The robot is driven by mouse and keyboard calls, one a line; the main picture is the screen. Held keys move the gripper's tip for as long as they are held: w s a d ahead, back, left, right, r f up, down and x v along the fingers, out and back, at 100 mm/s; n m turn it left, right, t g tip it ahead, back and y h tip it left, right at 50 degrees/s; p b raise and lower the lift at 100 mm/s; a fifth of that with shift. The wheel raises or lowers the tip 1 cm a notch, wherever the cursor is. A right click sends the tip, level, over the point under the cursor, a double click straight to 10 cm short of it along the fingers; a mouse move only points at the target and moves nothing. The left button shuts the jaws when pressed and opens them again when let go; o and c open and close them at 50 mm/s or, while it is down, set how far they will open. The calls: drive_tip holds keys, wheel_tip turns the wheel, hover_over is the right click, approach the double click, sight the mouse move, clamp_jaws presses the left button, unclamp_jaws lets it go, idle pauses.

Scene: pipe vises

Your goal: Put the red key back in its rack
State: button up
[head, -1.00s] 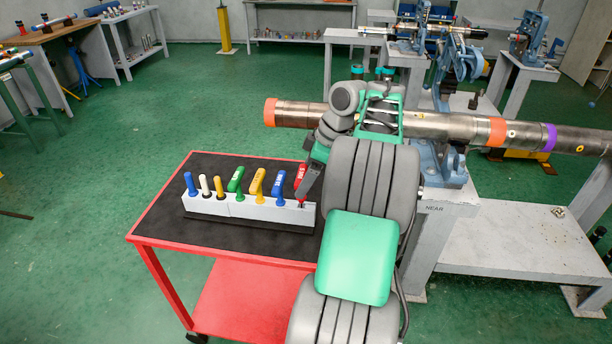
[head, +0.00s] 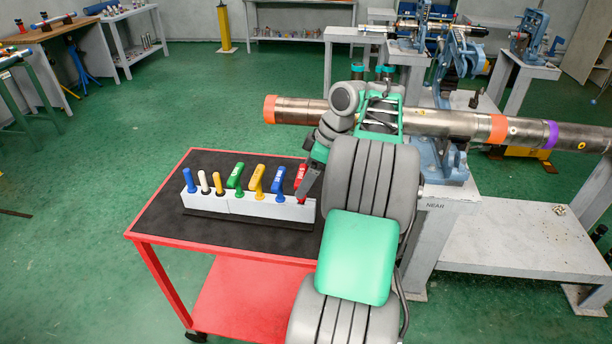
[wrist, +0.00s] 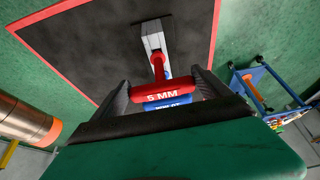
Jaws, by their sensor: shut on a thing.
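The red key (head: 301,172) is at the right end of the rack (head: 240,206), a pale block on a black-topped red cart. In the wrist view the red key (wrist: 163,92) shows its handle marked "5 MM", with its shank pointing towards the rack (wrist: 154,38). My gripper (head: 304,189) is shut on the red key, with one dark finger on each side of the handle. I cannot tell whether the shank's tip is seated in its hole.
Blue, white, yellow and green keys stand in the rack; the blue key (head: 276,180) is nearest the red one. A steel pipe (head: 430,122) in a blue vise crosses behind my arm. The cart's black top (head: 180,230) is clear around the rack.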

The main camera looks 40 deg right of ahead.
drive_tip(key=shift+f+b, duration=0.7)
drive_tip(key=shift+f, duration=0.3)
idle(0.8)
drive_tip(key=o, duration=1.3)
drive_tip(key=p+v, duration=0.4)
drive_tip(key=v, duration=0.3)
drive_tip(key=shift+s+r, duration=0.2)
drive_tip(key=shift+r, duration=0.15)
drive_tip(key=w+a+r+m, duration=0.1)
drive_tip(key=w+a+m, duration=0.1)
drive_tip(key=a, duration=1.1)
drive_tip(key=w+a+m, duration=0.2)
drive_tip(key=a, duration=1.1)
drive_tip(key=s+a+f+m+h, duration=0.1)
drive_tip(key=s+a+f, duration=0.1)
drive_tip(key=s, duration=0.1)
drive_tip(key=s+a+f+m+h, duration=0.1)
drive_tip(key=s+a+f, duration=0.1)
drive_tip(key=s+a, duration=0.1)
drive_tip(key=s+a+f+m+p, duration=0.1)
drive_tip(key=s+a+f, duration=0.1)
drive_tip(key=s, duration=0.3)
drive_tip(key=shift+a+f+m+h, duration=0.3)
drive_tip(key=shift+a+f+h, duration=0.05)
drive_tip(key=shift+a+h, duration=0.1)
